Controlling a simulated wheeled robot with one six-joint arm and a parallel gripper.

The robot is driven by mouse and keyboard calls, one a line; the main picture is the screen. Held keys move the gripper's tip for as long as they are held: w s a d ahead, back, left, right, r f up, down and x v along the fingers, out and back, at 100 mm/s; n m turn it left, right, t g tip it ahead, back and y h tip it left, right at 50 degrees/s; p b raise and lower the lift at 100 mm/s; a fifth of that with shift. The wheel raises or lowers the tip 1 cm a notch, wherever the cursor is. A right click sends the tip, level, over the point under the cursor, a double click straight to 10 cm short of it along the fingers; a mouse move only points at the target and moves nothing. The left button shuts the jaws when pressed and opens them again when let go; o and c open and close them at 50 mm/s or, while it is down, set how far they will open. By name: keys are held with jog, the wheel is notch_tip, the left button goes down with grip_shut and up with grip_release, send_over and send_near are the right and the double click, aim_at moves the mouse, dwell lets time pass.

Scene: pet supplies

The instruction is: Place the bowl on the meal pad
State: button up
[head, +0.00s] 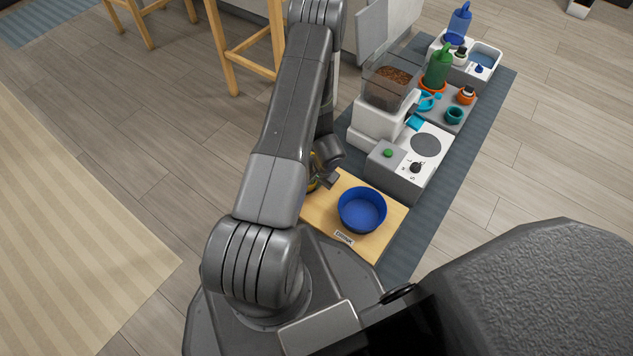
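A blue bowl (362,209) stands upright on a light wooden board (385,240). A small label on the board's front edge seems to read "DRINK". A grey round pad (426,145) on a white-topped unit lies behind the bowl, beside the food dispenser; it is bare. I cannot tell for sure that it is the meal pad. My gripper (330,180) is low over the board's left end, left of the bowl and apart from it. My arm hides much of it, and its fingers do not show clearly. Something yellow shows beside it, mostly hidden.
A dispenser with brown kibble (393,77) and a grey box with a green button (388,153) and a dark knob stand behind the board. Farther back are a green bottle (438,68), small cups, and a blue bottle (459,24). A wooden stool (240,60) stands at upper left.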

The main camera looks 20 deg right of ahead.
jog(key=shift+o, duration=1.1)
jog(key=shift+r, duration=0.2)
jog(key=shift+r+p, duration=0.35)
jog(key=shift+p, duration=0.1)
jog(key=p+v, duration=0.3)
jog(key=v, duration=0.8)
jog(key=shift+s+p, duration=0.15)
jog(key=shift+p, duration=0.15)
jog(key=shift+d+r, duration=0.15)
jog(key=shift+d, duration=0.1)
